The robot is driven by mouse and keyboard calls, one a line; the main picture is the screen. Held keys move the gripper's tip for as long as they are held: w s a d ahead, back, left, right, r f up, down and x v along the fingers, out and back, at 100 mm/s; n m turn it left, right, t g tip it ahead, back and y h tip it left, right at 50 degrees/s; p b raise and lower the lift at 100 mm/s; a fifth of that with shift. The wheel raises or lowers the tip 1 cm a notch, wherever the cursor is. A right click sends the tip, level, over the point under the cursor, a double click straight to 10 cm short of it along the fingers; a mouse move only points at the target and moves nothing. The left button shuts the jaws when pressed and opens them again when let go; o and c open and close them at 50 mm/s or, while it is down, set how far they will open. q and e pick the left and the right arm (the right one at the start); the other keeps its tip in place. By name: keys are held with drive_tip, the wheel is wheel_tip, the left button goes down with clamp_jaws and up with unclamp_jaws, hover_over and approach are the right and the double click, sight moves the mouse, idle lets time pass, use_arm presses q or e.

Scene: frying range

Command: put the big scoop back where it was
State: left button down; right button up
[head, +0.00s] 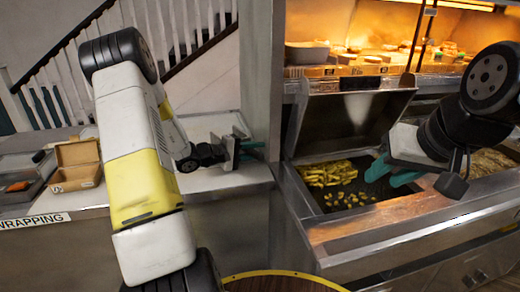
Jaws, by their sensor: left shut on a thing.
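I cannot pick out the big scoop clearly in this view.
The bin holds fries and smaller golden pieces, with a raised metal lid (350,115) behind it. A lit shelf (390,70) holds boxes. A grey post (262,80) divides the range from the white counter (225,185). An open cardboard box (77,165) stands at left.

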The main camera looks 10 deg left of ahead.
sight(245, 137)
use_arm(q)
drive_tip(key=w+a, duration=0.2)
drive_tip(key=w, duration=0.2)
drive_tip(key=shift+a+f, duration=0.3)
drive_tip(key=shift+a, duration=0.1)
drive_tip(key=shift+f, duration=1.7)
drive_tip(key=shift+f, duration=0.15)
drive_tip(key=c, duration=1.2)
unclamp_jaws()
